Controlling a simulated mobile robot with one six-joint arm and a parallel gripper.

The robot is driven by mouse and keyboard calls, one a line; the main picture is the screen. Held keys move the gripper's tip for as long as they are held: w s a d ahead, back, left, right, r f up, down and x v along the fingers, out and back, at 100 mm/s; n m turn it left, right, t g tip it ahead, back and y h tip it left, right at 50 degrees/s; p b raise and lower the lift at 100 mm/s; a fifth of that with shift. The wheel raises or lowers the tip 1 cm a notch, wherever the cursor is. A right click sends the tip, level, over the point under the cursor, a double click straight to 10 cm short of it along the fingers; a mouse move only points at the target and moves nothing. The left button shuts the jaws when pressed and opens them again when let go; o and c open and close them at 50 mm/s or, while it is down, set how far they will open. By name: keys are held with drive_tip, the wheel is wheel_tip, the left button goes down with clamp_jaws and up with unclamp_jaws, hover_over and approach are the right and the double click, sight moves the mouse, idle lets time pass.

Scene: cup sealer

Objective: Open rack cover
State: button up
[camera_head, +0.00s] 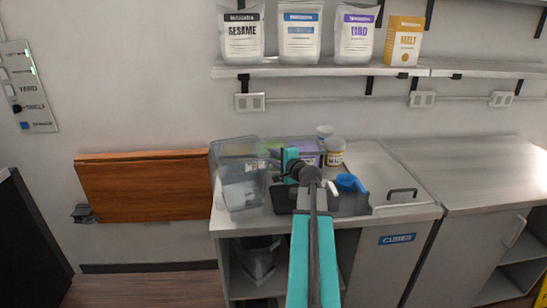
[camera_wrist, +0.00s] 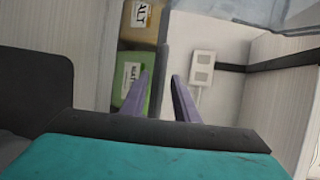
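A clear plastic cover or bin (camera_head: 241,172) stands at the left end of the steel counter. I cannot tell for sure that it is the rack cover. My arm reaches over the counter to its right, and my teal wrist (camera_head: 291,158) is beside it. In the wrist view, my gripper (camera_wrist: 160,88) shows two purple fingers apart, with nothing between them. A clear sheet or bin edge (camera_wrist: 255,10) crosses the top of that view, apart from the fingertips. In the head view, the fingertips are hidden.
A green-and-white pack (camera_wrist: 130,83) and a malt box (camera_wrist: 140,20) lie beyond the fingers. A tub (camera_head: 335,152), a blue scoop (camera_head: 351,183) and a dark tray (camera_head: 350,205) are on the counter. A wall shelf (camera_head: 330,70) holds several packs. The right counter (camera_head: 475,165) is clear.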

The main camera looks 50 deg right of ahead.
clamp_jaws()
drive_tip(key=shift+r, duration=0.15)
